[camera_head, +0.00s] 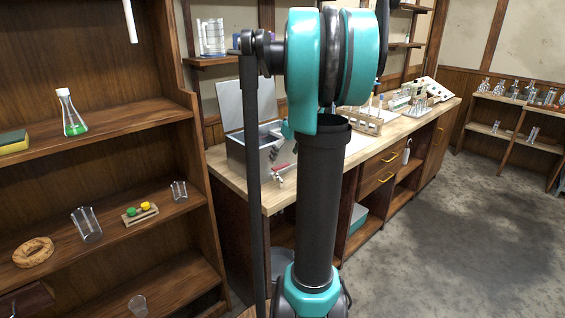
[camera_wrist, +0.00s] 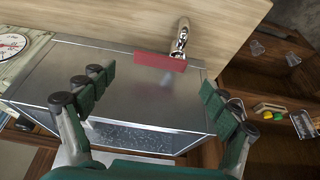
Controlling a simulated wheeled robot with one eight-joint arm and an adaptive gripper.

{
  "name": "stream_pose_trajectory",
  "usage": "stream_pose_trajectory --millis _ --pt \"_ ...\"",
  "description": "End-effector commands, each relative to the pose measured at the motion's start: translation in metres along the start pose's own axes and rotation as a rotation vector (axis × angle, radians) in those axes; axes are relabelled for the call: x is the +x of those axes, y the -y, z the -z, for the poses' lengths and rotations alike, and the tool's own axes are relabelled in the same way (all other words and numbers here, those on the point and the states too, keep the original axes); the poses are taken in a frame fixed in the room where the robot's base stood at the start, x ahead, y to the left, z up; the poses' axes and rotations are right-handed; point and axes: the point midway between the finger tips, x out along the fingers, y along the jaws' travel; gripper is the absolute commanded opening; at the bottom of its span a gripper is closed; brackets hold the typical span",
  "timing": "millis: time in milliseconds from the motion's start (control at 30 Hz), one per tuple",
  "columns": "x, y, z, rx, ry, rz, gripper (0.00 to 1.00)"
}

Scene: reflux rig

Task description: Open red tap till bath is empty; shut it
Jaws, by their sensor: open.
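The bath (camera_head: 243,158) is a grey metal box with its lid raised, on the near end of the wooden bench in the head view. It also fills the middle of the wrist view (camera_wrist: 150,98). The red tap (camera_head: 281,167) sticks out low on its side. In the wrist view the tap shows as a flat red handle (camera_wrist: 160,62) with a shiny metal spout beside it. My gripper (camera_wrist: 157,82) is open, with its green fingers spread wide to either side, the red handle lying beyond and between the fingertips. Nothing is held. The water level cannot be told.
A round dial (camera_wrist: 12,45) lies at the left of the wrist view. A wooden shelf (camera_head: 110,127) with a green flask (camera_head: 72,115) stands left in the head view. A rack (camera_head: 367,120) and glassware stand farther along the bench. Floor at right is clear.

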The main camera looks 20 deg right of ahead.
Motion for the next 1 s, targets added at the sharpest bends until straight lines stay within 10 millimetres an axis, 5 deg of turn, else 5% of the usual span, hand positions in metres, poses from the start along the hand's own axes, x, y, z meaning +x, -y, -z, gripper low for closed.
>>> stream_pose_trajectory --millis 233,633,1000 --pt "0.029 0.000 0.000 -0.001 0.000 0.000 0.88" --pt "0.035 0.000 0.000 0.000 0.000 0.000 0.87" --pt "0.035 0.000 0.000 0.000 0.000 0.000 0.41"
